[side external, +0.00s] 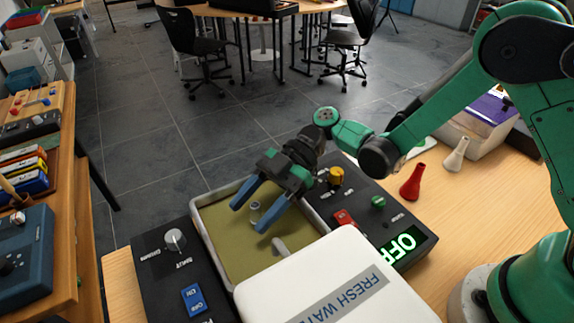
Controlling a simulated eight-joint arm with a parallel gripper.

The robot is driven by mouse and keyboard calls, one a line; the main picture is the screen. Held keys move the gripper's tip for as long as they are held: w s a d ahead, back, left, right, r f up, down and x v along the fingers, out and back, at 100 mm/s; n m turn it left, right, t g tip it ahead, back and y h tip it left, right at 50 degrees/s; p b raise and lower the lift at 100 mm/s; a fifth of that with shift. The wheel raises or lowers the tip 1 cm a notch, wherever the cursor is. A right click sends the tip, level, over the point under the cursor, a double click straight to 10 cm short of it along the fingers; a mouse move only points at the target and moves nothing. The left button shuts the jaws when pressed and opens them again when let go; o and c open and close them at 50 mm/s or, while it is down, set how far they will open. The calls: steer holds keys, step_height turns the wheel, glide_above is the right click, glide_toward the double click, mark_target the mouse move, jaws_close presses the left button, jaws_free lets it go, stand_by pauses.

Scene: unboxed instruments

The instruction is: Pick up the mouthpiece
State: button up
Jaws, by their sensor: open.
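A small silvery cup-shaped piece (255,208), which looks like the mouthpiece, is in the olive-floored tank (197,222) of a black instrument. My gripper (249,218) is open over this tank, its two blue fingers pointing down and left. The small piece shows between the fingers, and I cannot tell whether they touch it. A pale elongated piece (280,246) lies nearer the white lid (330,275), and I cannot tell what it is.
The lid, labelled FRESH WATER, covers the tank's near side. A red flared piece (411,184) and a white one (457,155) stand right on the wooden table (480,190).

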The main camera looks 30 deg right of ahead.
jaws_close()
steer(key=shift+r, duration=0.15)
stand_by(0.4)
